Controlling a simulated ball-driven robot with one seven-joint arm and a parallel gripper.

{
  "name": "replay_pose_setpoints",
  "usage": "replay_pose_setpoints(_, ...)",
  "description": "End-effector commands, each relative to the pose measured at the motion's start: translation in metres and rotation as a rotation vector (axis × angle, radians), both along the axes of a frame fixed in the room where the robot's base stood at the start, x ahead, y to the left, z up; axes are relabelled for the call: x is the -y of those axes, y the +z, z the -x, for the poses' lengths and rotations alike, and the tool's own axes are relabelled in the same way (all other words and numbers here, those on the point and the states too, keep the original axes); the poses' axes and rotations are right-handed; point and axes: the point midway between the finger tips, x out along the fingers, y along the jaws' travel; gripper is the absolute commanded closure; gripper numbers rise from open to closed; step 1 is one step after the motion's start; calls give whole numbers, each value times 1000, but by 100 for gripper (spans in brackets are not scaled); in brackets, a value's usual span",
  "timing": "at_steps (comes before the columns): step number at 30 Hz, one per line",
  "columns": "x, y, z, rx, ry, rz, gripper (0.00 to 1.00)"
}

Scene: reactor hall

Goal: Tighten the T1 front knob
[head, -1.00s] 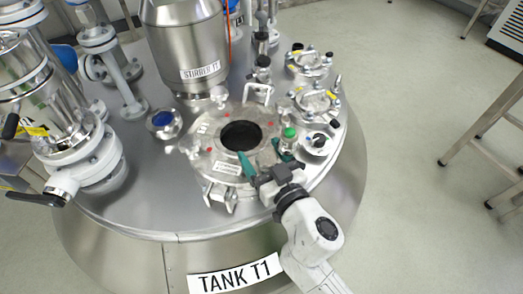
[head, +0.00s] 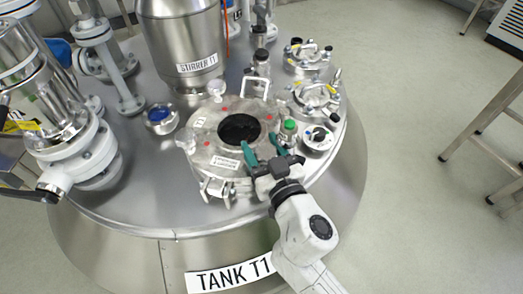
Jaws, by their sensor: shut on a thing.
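Tank T1 (head: 120,205) is a large round steel vessel with a label on its front. Its round manway lid (head: 200,158) has a dark round opening or glass in the middle and red dots around it. My gripper (head: 264,149) reaches in from the lower right, its two teal fingers at the lid's front right edge. It is shut on the T1 front knob, which the fingers and gripper body almost wholly hide. I cannot see whether the knob is turned tight.
A green-capped fitting (head: 289,127) stands close to the right finger, with a small round dial (head: 318,138) beside it. The stirrer T1 column (head: 182,40) rises behind the lid. A blue-topped port (head: 160,118) is at left. Open floor lies to the right.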

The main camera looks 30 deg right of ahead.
Motion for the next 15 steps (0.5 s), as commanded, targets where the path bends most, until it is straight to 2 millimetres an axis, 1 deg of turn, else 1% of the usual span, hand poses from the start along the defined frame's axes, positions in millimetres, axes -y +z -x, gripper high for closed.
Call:
replay_pose_setpoints(1,0,-6,0,4,-27,-1,72)
replay_pose_setpoints(2,0,-6,0,4,-47,0,72)
replay_pose_setpoints(15,6,1,2,4,-437,1,72)
